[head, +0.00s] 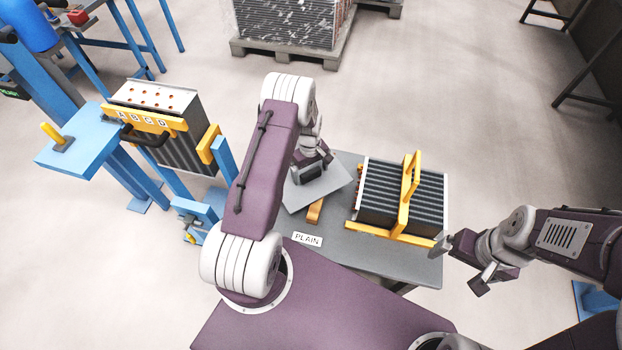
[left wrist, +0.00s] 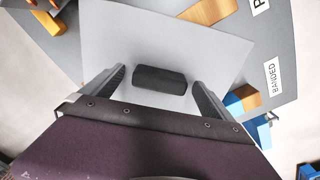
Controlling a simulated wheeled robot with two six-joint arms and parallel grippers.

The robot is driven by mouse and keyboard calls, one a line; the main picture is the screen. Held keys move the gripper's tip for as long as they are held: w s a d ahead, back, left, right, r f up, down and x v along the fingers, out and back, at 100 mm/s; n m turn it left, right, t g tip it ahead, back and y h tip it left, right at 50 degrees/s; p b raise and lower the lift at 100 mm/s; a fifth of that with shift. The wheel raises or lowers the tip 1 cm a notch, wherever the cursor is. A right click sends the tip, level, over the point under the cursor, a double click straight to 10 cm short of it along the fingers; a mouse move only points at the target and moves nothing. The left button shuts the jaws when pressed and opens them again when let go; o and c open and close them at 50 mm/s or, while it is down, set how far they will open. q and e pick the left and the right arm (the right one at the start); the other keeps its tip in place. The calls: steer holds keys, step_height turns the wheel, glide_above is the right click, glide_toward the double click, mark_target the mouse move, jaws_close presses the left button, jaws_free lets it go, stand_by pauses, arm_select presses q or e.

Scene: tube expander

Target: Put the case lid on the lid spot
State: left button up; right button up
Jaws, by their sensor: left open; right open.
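The case lid, a flat light grey plate (head: 335,188) with a black handle, lies over the table in the head view, close in front of my left gripper (head: 311,165). It also shows in the left wrist view (left wrist: 205,50), where the black handle (left wrist: 160,78) lies between the two open fingers of my left gripper (left wrist: 158,85). My right gripper (head: 464,266) is open and empty beside the table's right edge. I cannot make out a marked lid spot.
The grey table (head: 375,252) carries a finned block with a yellow handle frame (head: 408,200), an orange piece (head: 315,211) partly under the lid and a PLAIN label (head: 307,240). A blue stand (head: 80,150) holds another finned unit (head: 165,130) at left. The wrist view shows a BANDED label (left wrist: 272,77).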

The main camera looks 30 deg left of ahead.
mark_target(311, 172)
arm_select(q)
steer(key=shift+f, duration=0.45)
steer(key=shift+r, duration=0.1)
steer(key=c, duration=1.9)
step_height(311, 172, up, 10)
